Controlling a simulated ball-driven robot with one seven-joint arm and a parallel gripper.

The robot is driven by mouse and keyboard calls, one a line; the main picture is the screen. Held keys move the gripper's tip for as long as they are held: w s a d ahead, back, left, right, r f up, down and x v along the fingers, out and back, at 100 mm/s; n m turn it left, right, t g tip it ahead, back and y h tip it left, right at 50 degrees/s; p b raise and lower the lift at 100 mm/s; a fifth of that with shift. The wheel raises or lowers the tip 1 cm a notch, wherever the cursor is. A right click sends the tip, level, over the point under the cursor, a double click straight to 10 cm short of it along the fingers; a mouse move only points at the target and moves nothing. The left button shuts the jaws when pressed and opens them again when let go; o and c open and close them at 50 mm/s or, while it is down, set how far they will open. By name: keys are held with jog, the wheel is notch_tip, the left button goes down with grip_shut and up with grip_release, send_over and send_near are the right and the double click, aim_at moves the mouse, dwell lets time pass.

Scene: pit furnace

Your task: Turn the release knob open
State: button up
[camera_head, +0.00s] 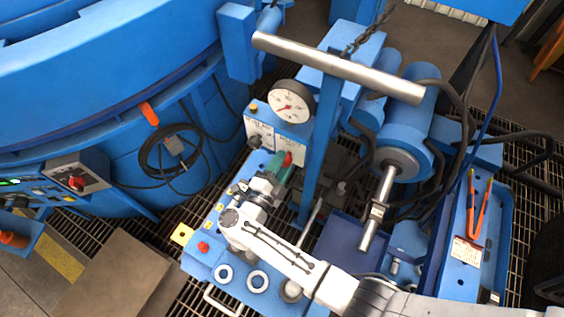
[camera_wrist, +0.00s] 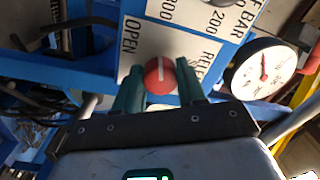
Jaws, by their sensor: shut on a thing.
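The red round release knob (camera_wrist: 160,73) with a white line across its face sits between the two green fingers of my gripper (camera_wrist: 161,84) in the wrist view. The fingers are shut on its sides. The white line runs nearly upright in that view. A white label (camera_wrist: 185,42) beside the knob reads "OPEN" and part of "RELEASE". In the head view, the knob (camera_head: 288,158) is a small red spot at the tips of my gripper (camera_head: 284,165), partly hidden by the fingers.
A pressure gauge (camera_head: 292,101) is above the knob in the head view. A blue post (camera_head: 321,150) with a long steel bar (camera_head: 340,68) stands close on the right. A red button (camera_head: 203,246) and several fittings are on the blue panel below. Hoses hang at the right.

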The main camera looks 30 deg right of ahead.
dwell(0.3)
jog(key=o, duration=1.1)
jog(key=shift+c, duration=0.2)
jog(key=b+v, duration=0.2)
jog(key=v, duration=0.8)
jog(key=shift+s+a, duration=0.2)
jog(key=shift+a, duration=0.15)
